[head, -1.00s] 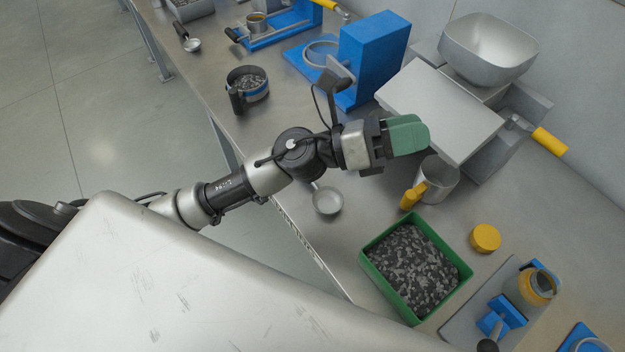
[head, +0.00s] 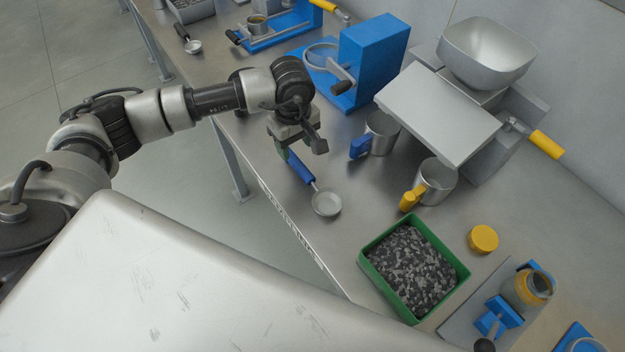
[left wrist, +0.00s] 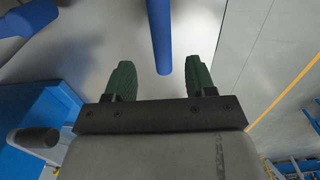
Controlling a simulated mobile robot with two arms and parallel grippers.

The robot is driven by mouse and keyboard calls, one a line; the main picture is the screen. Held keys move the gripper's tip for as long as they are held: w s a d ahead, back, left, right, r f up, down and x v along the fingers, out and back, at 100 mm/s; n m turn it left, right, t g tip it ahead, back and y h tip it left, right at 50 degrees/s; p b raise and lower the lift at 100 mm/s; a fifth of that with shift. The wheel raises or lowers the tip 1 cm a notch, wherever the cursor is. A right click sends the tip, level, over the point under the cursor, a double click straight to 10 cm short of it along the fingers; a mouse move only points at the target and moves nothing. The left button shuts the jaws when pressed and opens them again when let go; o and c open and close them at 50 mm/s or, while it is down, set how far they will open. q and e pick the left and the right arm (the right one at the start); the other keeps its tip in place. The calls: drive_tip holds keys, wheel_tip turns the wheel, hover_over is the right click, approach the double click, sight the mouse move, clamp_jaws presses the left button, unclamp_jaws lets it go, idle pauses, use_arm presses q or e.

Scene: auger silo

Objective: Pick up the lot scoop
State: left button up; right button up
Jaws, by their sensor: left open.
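A scoop with a round metal bowl (head: 326,203) and a blue handle (head: 300,167) lies on the steel bench near its front edge. My left gripper (head: 285,150) hangs over the handle's end, pointing down. In the left wrist view its green fingers (left wrist: 160,78) are open and empty. The blue handle (left wrist: 160,35) shows there with its end between the two fingers, apart from both. The scoop's bowl is out of that view. My right gripper is not in view.
A blue-handled metal mug (head: 380,134) and a yellow-handled one (head: 434,182) stand right of the scoop. A green tray of dark granules (head: 367,262) is in front. A blue stand (head: 374,55) and a grey hopper machine (head: 440,112) stand behind. Another scoop (head: 192,46) lies farther left.

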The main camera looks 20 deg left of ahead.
sight(297, 160)
use_arm(q)
drive_tip(key=shift+f, duration=0.7)
drive_tip(key=shift+s+f+p, duration=0.15)
drive_tip(key=shift+f+p, duration=0.2)
drive_tip(key=shift+p, duration=0.15)
wheel_tip(297, 160, down, 4)
drive_tip(key=shift+s+d+r+p, duration=0.15)
drive_tip(key=shift+r+p, duration=0.05)
drive_tip(key=shift+p, duration=0.55)
drive_tip(key=shift+f, duration=0.4)
clamp_jaws()
drive_tip(key=shift+r, duration=0.15)
